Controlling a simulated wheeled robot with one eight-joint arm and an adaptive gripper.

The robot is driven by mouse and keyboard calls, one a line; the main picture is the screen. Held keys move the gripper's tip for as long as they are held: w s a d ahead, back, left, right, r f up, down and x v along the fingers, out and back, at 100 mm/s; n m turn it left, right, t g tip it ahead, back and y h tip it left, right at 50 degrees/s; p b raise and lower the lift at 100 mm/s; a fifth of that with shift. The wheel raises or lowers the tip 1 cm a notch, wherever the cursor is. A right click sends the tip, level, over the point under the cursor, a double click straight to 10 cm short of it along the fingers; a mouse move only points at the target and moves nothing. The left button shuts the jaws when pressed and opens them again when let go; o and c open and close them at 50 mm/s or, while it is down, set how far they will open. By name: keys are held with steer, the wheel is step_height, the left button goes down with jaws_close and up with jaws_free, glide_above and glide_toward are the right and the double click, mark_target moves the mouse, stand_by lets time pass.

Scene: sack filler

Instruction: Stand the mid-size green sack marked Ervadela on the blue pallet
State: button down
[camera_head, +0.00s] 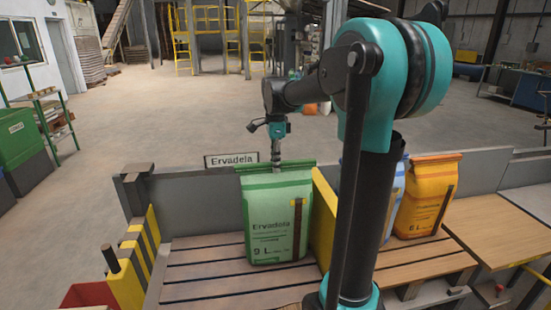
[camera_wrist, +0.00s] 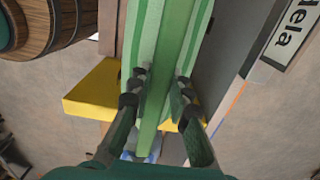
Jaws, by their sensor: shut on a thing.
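The green sack (camera_head: 278,222) marked Ervadela and 9 L is upright over the slatted wooden deck, left of a yellow divider. I cannot tell whether its base touches the slats. My gripper (camera_head: 276,165) is above it, at its top edge. In the wrist view my gripper (camera_wrist: 160,95) is shut on the green sack's top seam (camera_wrist: 166,60), one finger on each side. A sign reading Ervadela (camera_head: 231,159) stands behind the sack. I cannot make out a blue pallet in either view.
A yellow divider (camera_head: 325,215) stands close on the sack's right. An orange sack (camera_head: 428,195) and a partly hidden pale blue sack (camera_head: 397,190) stand beyond my arm. A striped yellow-black guard (camera_head: 140,262) edges the left. A wooden barrel (camera_wrist: 55,25) shows in the wrist view.

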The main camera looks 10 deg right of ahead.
steer(key=shift+f, duration=0.15)
steer(key=c, duration=1.3)
jaws_free()
steer(key=shift+c, duration=0.2)
step_height(320, 180, up, 12)
steer(key=shift+s, duration=0.1)
